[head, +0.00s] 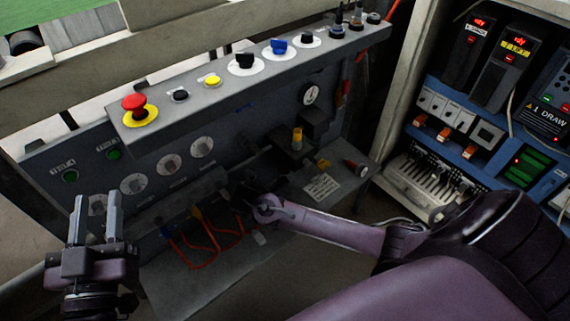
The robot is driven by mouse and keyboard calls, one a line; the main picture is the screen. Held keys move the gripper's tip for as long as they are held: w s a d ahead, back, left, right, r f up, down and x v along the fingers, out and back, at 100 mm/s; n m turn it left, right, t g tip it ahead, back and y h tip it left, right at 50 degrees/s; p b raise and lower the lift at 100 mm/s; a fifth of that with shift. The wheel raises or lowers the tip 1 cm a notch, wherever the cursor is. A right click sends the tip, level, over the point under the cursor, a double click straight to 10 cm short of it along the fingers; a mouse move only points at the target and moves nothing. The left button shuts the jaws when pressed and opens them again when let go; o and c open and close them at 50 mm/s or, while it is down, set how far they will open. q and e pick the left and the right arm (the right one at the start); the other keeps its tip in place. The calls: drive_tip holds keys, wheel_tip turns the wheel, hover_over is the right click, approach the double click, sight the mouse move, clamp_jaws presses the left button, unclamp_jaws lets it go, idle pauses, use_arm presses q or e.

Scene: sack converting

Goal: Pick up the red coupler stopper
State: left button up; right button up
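A small dark cylinder with a red end (357,168) lies at the right end of the grey ledge under the panel. It may be the red coupler stopper, but it is too small to be sure. My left gripper (97,218) is at the lower left, pointing up, with its two fingers apart and nothing between them. It is far from the red-ended piece. My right arm comes in from the right, and its wrist end (266,208) is by the dark fittings at the ledge, left of the red-ended piece. Its fingers are lost among the dark parts there.
A sloping control panel (205,120) carries a red mushroom button (134,104) and several knobs. Looped red hoses (205,243) hang below the ledge. A yellow-topped fitting (297,138) and a label plate (322,187) are near my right wrist. An electrical cabinet (445,118) stands at the right.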

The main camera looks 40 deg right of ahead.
drive_tip(key=b+x, duration=0.1)
drive_tip(key=x, duration=0.2)
drive_tip(key=shift+w+f, duration=0.1)
use_arm(q)
drive_tip(key=s+a+r+t+h, duration=0.1)
drive_tip(key=s+r+t, duration=0.1)
drive_tip(key=r, duration=0.3)
drive_tip(key=s+a+r+t+h, duration=0.1)
drive_tip(key=s+r+t+h, duration=0.1)
drive_tip(key=r, duration=0.4)
drive_tip(key=shift+a+t, duration=0.15)
drive_tip(key=shift+t, duration=0.75)
use_arm(e)
drive_tip(key=c, duration=1.1)
